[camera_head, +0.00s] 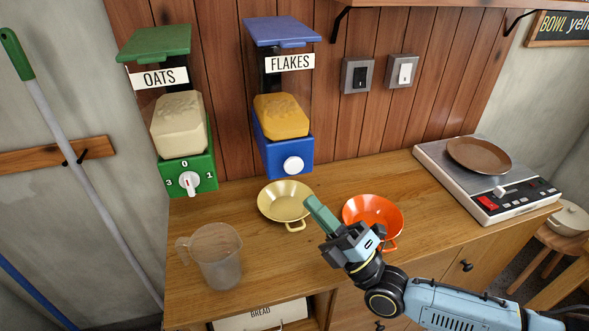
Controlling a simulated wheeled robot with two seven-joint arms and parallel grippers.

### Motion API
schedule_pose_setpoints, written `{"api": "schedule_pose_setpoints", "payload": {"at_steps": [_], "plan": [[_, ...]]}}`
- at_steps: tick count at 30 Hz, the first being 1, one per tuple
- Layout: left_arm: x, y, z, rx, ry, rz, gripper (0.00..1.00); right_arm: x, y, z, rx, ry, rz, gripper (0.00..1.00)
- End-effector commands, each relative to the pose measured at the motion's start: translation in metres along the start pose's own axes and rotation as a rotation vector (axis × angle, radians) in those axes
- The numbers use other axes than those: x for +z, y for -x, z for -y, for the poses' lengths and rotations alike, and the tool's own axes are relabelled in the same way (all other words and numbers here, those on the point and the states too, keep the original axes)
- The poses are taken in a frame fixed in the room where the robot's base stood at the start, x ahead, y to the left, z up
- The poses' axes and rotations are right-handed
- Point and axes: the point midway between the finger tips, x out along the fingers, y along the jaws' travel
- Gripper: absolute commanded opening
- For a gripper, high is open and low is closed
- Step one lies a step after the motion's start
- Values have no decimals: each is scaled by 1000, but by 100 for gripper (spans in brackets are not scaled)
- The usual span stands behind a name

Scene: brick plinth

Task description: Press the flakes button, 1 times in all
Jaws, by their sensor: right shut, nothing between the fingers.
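The blue flakes dispenser (287,158) stands against the wood-panelled wall with a white FLAKES label and golden flakes inside. Its round white button (293,165) is on the lower front face, in plain view. My right gripper (318,212) comes in from the lower right, with its teal fingers shut and empty. In the picture its tips lie below and right of the button, between the yellow and orange bowls, apart from the button. My left gripper does not show.
A yellow bowl (285,193) sits in front of the dispenser, and an orange bowl (373,209) is right of it. A clear jug (216,262) is at front left. The green oats dispenser (188,174) stands left, a scale (450,158) with a brown plate right.

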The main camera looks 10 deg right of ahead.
Motion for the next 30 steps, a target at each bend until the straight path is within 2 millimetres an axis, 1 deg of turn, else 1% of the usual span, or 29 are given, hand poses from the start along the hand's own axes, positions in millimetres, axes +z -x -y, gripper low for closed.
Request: {"api": "schedule_pose_setpoints", "payload": {"at_steps": [1,10,15,18,30], "plan": [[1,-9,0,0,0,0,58,3,-3,6,3,3,-2,0],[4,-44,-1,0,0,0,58,25,-32,28,3,3,-1,0],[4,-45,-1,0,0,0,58,34,-46,35,1,1,0,0],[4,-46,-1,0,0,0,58,36,-50,37,1,1,0,0],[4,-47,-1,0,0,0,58,38,-53,38,0,-1,0,0]]}}
